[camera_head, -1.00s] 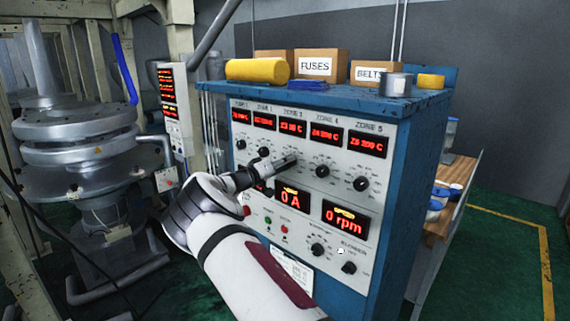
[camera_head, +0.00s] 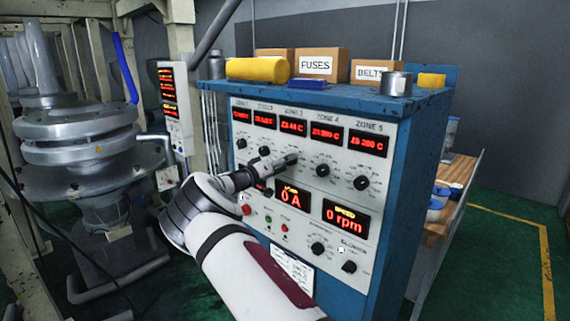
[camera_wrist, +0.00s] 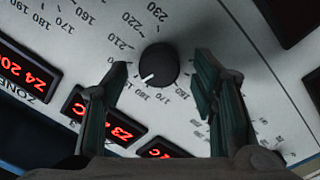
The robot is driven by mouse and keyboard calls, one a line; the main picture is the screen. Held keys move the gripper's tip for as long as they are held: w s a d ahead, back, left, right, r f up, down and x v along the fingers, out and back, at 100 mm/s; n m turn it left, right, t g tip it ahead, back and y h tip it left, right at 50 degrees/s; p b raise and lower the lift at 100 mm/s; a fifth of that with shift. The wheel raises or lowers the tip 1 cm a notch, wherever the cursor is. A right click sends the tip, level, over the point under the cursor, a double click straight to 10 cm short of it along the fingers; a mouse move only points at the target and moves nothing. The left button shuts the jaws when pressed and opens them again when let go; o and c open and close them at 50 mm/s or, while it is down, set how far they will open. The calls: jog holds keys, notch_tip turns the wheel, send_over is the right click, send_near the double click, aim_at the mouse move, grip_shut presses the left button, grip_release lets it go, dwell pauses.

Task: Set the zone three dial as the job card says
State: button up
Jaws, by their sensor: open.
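The zone three dial (camera_wrist: 158,64) is a round black knob with a white pointer mark toward the lower left of the wrist view, where the nearby scale numbers are partly hidden. My gripper (camera_wrist: 160,60) is open, with one dark finger on each side of the dial and a visible gap on both sides. In the head view my gripper (camera_head: 291,159) covers this dial. The red Z3 display (camera_head: 292,126) is lit above it; it also shows in the wrist view (camera_wrist: 108,122), its digits partly hidden. A white printed card (camera_head: 291,270) is low on the panel, too small to read.
Neighbouring dials, zone 4 (camera_head: 322,170) and zone 5 (camera_head: 361,183), sit to the right on the blue cabinet (camera_head: 405,180). Fuse and belt boxes (camera_head: 322,65) and a yellow roll (camera_head: 258,69) stand on top. A wooden bench (camera_head: 455,180) is at the right.

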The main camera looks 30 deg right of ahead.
jog(key=v, duration=1.1)
jog(key=shift+a, duration=0.25)
jog(key=shift+s, duration=0.1)
